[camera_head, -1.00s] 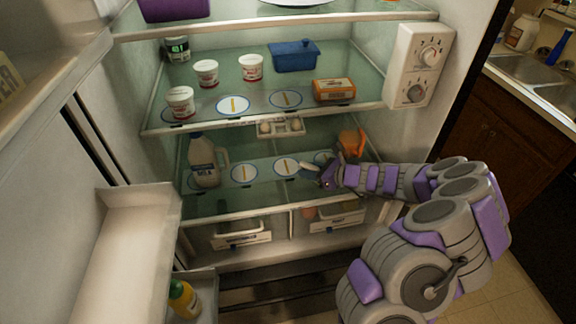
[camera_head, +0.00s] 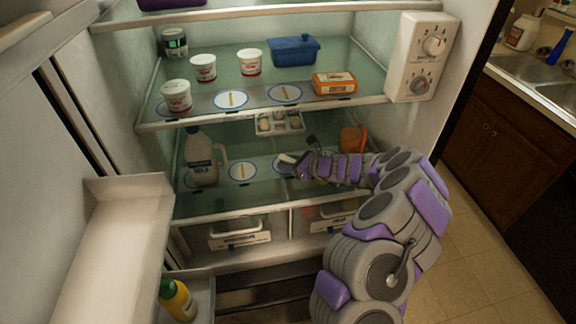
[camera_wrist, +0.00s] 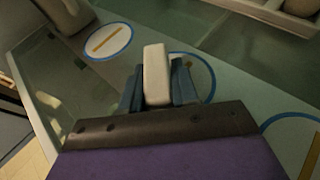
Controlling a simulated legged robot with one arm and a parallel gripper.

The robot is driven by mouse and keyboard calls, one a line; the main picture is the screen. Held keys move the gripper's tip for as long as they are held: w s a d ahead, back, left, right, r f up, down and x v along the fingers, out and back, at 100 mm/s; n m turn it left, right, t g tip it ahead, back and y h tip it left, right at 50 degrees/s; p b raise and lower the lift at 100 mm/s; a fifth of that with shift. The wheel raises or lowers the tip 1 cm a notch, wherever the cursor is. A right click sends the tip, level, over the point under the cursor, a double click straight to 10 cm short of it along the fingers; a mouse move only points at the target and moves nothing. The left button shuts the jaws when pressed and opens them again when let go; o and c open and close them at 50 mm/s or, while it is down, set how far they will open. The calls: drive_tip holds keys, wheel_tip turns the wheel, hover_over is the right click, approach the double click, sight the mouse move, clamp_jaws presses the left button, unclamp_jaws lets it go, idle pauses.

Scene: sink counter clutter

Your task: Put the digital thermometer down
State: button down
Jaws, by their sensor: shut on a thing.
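My gripper (camera_head: 293,166) reaches into the fridge above its middle glass shelf. It is shut on a small pale white block, the held digital thermometer (camera_head: 286,159); no display shows from this side. In the wrist view my gripper's blue fingers (camera_wrist: 157,92) flank the thermometer (camera_wrist: 156,72), which sticks out past them. Behind it is a blue-ringed disc with a yellow bar (camera_wrist: 205,78), partly covered by my gripper. I cannot tell whether the thermometer touches the shelf.
A milk jug (camera_head: 203,160) stands left, with another ringed disc (camera_head: 243,171) beside it. An orange item (camera_head: 353,139) stands right of my gripper. An egg tray (camera_head: 279,123) is behind. The upper shelf (camera_head: 205,116) hangs above, holding tubs and boxes.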

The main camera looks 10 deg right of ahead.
drive_tip(key=shift+a, duration=0.1)
drive_tip(key=c, duration=0.8)
unclamp_jaws()
drive_tip(key=shift+c, duration=0.2)
drive_tip(key=shift+r, duration=0.1)
